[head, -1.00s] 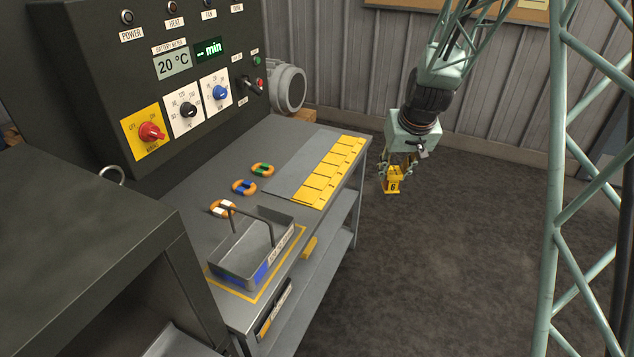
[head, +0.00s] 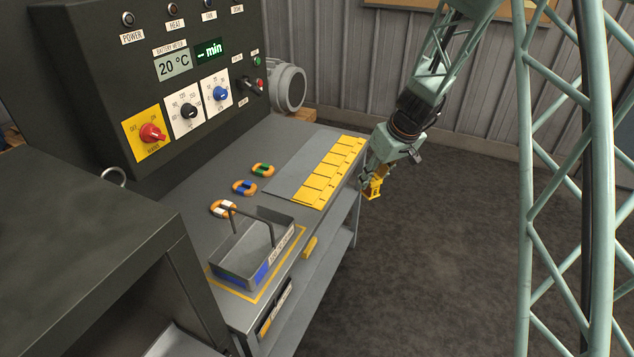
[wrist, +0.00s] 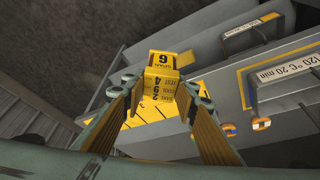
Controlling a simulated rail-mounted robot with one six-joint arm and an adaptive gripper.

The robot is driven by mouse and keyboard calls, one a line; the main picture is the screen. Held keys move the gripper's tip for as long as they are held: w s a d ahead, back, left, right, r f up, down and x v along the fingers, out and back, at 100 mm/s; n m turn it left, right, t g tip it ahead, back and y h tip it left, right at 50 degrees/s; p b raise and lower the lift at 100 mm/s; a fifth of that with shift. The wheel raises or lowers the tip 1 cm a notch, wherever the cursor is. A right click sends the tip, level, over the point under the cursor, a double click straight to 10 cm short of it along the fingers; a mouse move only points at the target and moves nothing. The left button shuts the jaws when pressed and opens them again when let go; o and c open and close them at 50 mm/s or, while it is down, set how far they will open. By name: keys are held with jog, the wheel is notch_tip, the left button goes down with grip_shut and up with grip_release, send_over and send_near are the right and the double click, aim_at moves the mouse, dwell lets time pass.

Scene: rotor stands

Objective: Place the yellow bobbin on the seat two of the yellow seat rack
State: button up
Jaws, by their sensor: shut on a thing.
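My gripper (head: 370,181) is shut on a yellow piece (head: 374,188), the only thing here that could be the yellow bobbin. I hold it tilted in the air, just off the right edge of the bench. In the wrist view the piece (wrist: 162,62) sits between the fingertips, with a 6 and other lettering on its faces. A row of yellow plates (head: 328,173) lies along the bench's right edge, to the left of my gripper. I cannot tell whether this is the yellow seat rack, and no seat number reads clearly in the head view.
The grey bench (head: 205,190) carries a handled metal tray (head: 240,265) and orange rings with white (head: 222,208), blue (head: 244,187) and green (head: 262,170) parts. A control panel (head: 190,75) and a motor (head: 288,88) stand behind. The floor right of the bench is clear.

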jog(key=w+a+f+n+g+y+p, duration=0.1)
jog(key=w+a+f+n+g+y, duration=0.1)
jog(key=w+a+f+n, duration=0.2)
jog(key=a+n, duration=0.3)
jog(key=a, duration=0.2)
jog(key=shift+a, duration=0.2)
jog(key=shift+w, duration=0.15)
jog(key=w+a+f+p, duration=0.1)
jog(key=w+a, duration=0.8)
jog(key=w, duration=0.3)
jog(key=shift+w+a+f+p, duration=0.25)
jog(key=shift+w+p, duration=0.1)
jog(key=shift+p, duration=0.05)
jog(key=shift+f, duration=1.75)
jog(key=shift+f, duration=0.15)
jog(key=o, duration=1)
